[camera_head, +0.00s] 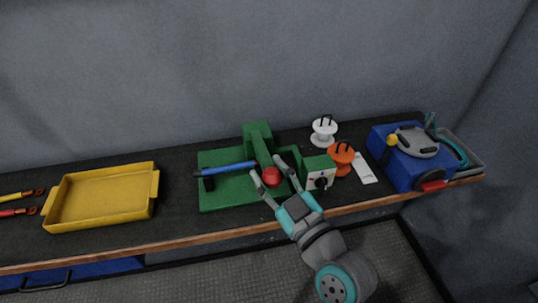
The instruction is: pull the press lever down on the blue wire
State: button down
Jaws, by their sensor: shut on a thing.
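The green press (222,194) stands on the dark bench, with a flat base and an upright block at its back. The blue wire (228,168) lies across the press from the left, and its right end meets the green head. The press lever ends in a red ball knob (271,175) at the front of the press. My gripper (273,172) reaches in from the lower right, with one finger on each side of the knob, shut on it. The fingers and lever partly hide each other, so the lever's exact angle is hard to tell.
A green box with a pale front and black knob (319,181) stands close right of my gripper. White (323,131) and orange (341,157) spools stand behind it. A blue case (405,166) is far right. A yellow tray (101,197) is left, with clear bench before the press.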

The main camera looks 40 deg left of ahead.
notch_tip(320, 180, down, 7)
jog(key=shift+s+d, duration=0.3)
jog(key=shift+d, duration=0.05)
dwell(0.4)
jog(key=c, duration=0.8)
grip_release()
jog(key=shift+o, duration=0.8)
jog(key=shift+r, duration=0.25)
jog(key=v, duration=1.2)
jog(key=shift+r, duration=0.1)
